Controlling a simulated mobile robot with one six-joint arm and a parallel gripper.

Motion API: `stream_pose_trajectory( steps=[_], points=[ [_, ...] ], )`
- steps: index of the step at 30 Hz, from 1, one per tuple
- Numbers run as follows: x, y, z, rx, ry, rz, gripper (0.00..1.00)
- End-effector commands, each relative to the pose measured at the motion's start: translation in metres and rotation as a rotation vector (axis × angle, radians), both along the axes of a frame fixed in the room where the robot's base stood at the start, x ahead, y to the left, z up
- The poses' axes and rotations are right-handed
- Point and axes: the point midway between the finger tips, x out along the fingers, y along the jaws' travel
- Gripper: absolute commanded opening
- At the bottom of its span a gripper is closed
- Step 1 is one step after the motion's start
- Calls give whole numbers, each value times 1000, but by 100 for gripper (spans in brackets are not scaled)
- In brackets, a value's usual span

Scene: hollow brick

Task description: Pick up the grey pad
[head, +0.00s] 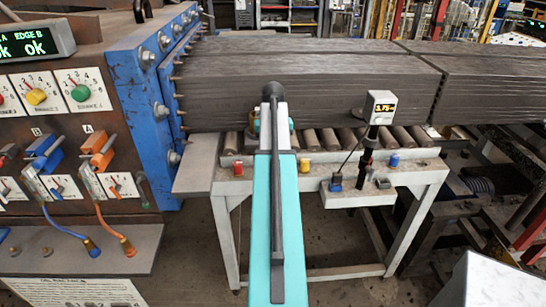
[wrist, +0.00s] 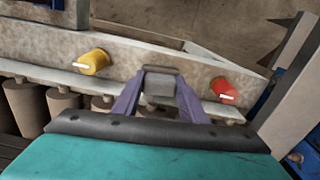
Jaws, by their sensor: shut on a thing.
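The grey pad (wrist: 160,88) is a small grey block in the wrist view. It sits between the tips of my gripper (wrist: 160,96), whose two purple fingers are shut on it. The pad appears in front of the pale, worn frame of the roller stand; whether it touches the frame, I cannot tell. In the head view my turquoise arm covers the middle of the picture. The gripper's fingers and the pad are hidden behind it there.
The roller stand (head: 225,186) carries yellow (wrist: 94,61) and red (wrist: 224,90) knobs near the gripper. A stack of dark slabs (head: 320,85) lies above the rollers. A gauge on a post (head: 381,107) stands right of my arm. Control panels (head: 60,90) are at left.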

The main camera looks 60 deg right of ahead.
Motion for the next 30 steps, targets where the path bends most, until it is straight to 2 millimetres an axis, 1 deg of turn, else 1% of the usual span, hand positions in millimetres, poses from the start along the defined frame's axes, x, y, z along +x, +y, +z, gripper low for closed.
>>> stream_pose_trajectory(
  steps=[1, 8, 30],
  points=[
    [-6, 5, -1, 1, 1, -1, 16],
    [-26, 21, 2, 1, 1, -1, 16],
    [-106, 79, 11, 0, 0, -1, 16]
  ],
)
